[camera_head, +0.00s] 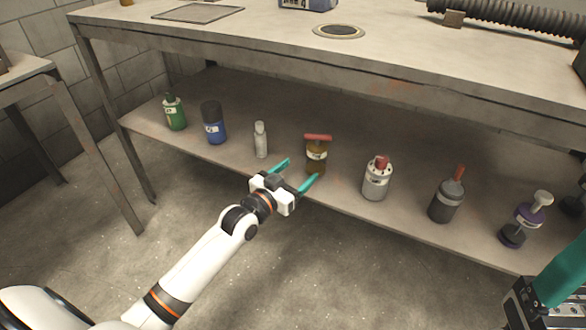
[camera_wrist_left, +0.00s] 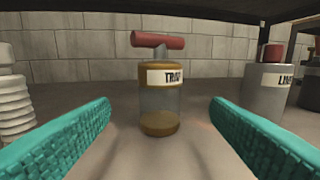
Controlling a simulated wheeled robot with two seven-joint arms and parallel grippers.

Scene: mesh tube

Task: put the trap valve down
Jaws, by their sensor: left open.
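The trap valve (camera_head: 316,155) stands upright on the lower shelf, a clear and brown cylinder with a red T-handle on top. In the left wrist view the trap valve (camera_wrist_left: 160,95) shows a label reading "TRAP", partly cut off at its curve. My left gripper (camera_head: 300,170) is open, with its teal fingers (camera_wrist_left: 160,140) to either side of the valve's line and a visible gap on both sides. The valve stands just beyond the fingertips, not held. My right gripper (camera_head: 548,290) shows only in part at the lower right edge, and its jaws are unclear.
On the lower shelf (camera_head: 225,160), a white bottle (camera_head: 261,140) stands left of the valve and a grey canister with a red top (camera_head: 376,180) right of it. Other bottles stand farther along. The table top (camera_head: 260,30) overhangs the shelf.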

